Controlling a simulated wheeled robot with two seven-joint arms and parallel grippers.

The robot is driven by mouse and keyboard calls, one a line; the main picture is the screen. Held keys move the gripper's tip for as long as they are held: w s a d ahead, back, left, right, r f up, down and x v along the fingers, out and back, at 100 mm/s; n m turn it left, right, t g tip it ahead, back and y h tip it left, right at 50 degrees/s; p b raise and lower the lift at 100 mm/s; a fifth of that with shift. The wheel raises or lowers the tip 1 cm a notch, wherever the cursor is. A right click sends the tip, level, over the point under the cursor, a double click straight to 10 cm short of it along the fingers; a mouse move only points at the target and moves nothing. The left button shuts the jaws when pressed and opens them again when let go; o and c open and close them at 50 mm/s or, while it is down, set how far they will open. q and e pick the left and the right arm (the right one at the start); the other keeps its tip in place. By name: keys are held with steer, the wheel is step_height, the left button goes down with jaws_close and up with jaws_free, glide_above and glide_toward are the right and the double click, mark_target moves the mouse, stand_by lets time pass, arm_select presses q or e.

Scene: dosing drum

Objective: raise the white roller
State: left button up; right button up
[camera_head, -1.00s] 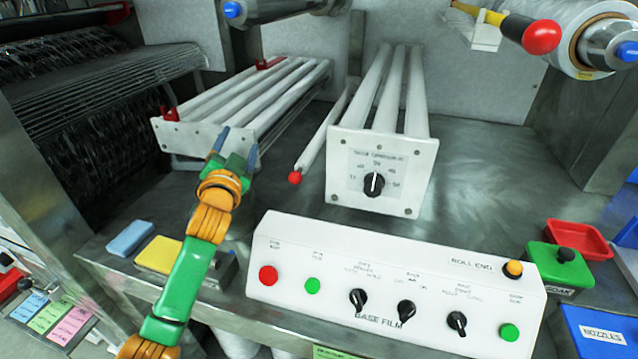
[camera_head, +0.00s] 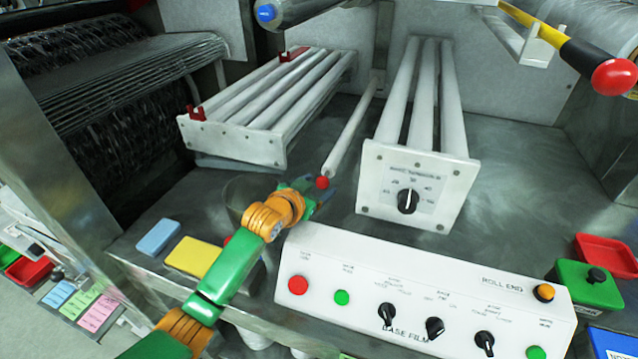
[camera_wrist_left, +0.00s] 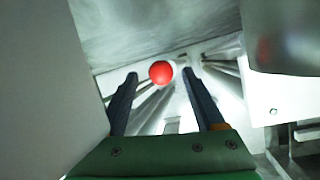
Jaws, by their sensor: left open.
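The white roller (camera_head: 350,132) is a thin white bar with a red ball (camera_head: 322,183) on its near end. It slants from the front up toward the back panel, between two roller frames. My left gripper (camera_head: 316,192) is at the ball, and its fingers are partly hidden by the wrist in the head view. In the left wrist view the red ball (camera_wrist_left: 161,72) shows between the two open dark fingertips, with a gap on either side. The right gripper is in neither view.
A left roller frame (camera_head: 232,142) with red clips and a right roller frame (camera_head: 450,178) with a dial flank the bar. The white control box (camera_head: 420,275) is close in front of my gripper. Blue and yellow pads (camera_head: 193,257) lie at left.

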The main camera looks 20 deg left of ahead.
arm_select(q)
steer(key=shift+x, duration=0.85)
steer(key=shift+a, duration=0.1)
jaws_close()
stand_by(0.7)
